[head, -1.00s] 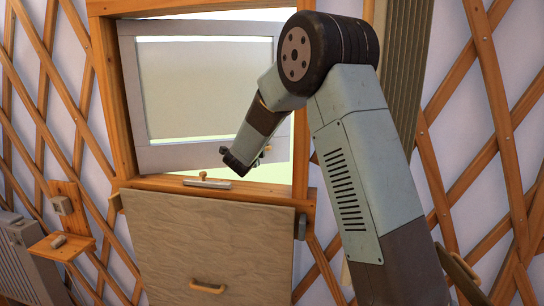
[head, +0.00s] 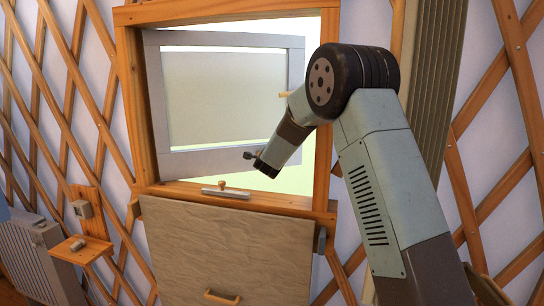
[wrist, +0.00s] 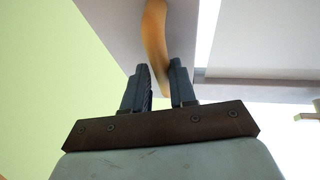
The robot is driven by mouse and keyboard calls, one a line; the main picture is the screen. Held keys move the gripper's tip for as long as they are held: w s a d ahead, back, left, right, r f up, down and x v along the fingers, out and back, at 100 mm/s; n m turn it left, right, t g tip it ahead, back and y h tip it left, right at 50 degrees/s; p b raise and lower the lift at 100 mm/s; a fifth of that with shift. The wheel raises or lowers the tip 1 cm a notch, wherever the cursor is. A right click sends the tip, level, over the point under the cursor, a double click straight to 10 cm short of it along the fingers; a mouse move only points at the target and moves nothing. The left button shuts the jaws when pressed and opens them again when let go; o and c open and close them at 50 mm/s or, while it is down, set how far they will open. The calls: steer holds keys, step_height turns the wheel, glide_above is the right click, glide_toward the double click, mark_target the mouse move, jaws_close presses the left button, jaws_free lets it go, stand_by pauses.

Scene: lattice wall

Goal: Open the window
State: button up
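The window is a grey-framed sash (head: 154,90) with a pale pane, set at an angle to its wooden frame (head: 135,95). A bright gap shows along its right and lower edges, so it stands ajar. A wooden handle shows in the head view (head: 284,95) at the sash's right side, partly hidden by my arm. My gripper (head: 250,156) is in front of the lower right of the sash. In the wrist view, my gripper (wrist: 161,72) has its fingers apart. The handle's lower end (wrist: 154,35) shows between or just beyond the fingertips, close to the right finger; I cannot tell whether they touch.
A small latch with a wooden knob (head: 222,189) sits on the sill. A board with a wooden pull (head: 222,297) hangs below the sill. A radiator (head: 45,262) and small wooden shelf (head: 80,246) are at the left. Lattice slats (head: 460,190) cover the wall.

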steer(key=o, duration=0.4)
steer(key=shift+w+a, duration=0.1)
steer(key=shift+c, duration=0.2)
steer(key=v, duration=1.3)
steer(key=shift+s, duration=0.4)
steer(key=shift+a, duration=0.1)
